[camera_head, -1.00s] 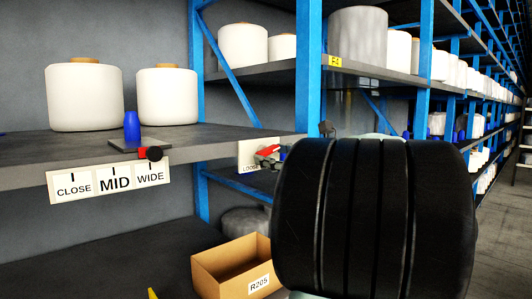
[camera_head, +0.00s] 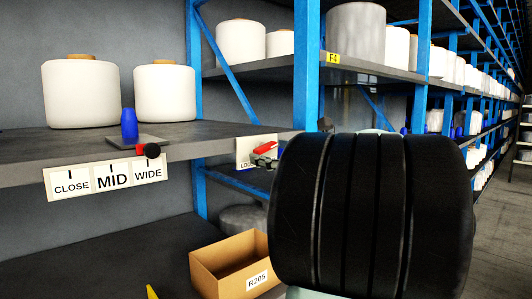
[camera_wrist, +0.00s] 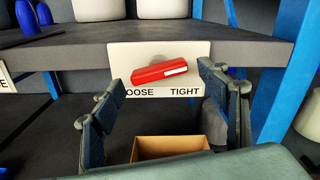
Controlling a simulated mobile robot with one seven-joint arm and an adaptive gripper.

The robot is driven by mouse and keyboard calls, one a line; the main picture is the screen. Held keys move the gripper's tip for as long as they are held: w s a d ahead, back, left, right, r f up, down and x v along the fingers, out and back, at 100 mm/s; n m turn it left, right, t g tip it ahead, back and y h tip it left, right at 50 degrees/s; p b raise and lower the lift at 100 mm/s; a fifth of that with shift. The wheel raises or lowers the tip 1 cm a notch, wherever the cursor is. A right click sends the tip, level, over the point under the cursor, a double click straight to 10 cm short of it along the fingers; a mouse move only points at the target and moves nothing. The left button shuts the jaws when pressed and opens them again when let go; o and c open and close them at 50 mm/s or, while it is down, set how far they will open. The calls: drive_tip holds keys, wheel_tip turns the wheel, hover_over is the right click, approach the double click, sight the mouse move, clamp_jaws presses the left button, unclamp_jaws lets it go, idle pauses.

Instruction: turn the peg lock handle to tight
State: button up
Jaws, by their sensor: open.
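The red peg lock handle (camera_wrist: 160,72) is a short bar with a white stripe at its right end. It lies nearly level, right end slightly higher, in front of a grey round pivot on a pale plate (camera_wrist: 195,52) lettered LOOSE and TIGHT. The L is hidden by my left finger. My gripper (camera_wrist: 158,80) is open, with one finger left of the handle and one right of it. I cannot tell whether either finger touches it. In the head view the handle (camera_head: 264,147) shows red above part of my gripper (camera_head: 265,161), and my black arm link covers the plate's right side.
An open cardboard box labelled R205 (camera_head: 232,262) sits below the plate. A grey shelf (camera_head: 200,133) carries white bobbins (camera_head: 82,93), a blue cone (camera_head: 129,125) and a CLOSE/MID/WIDE strip. A blue rack post (camera_wrist: 290,92) stands right of my gripper.

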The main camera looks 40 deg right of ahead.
drive_tip(key=s+d, duration=0.1)
drive_tip(key=s, duration=1.1)
drive_tip(key=shift+w+f, duration=0.1)
drive_tip(key=shift+w, duration=0.05)
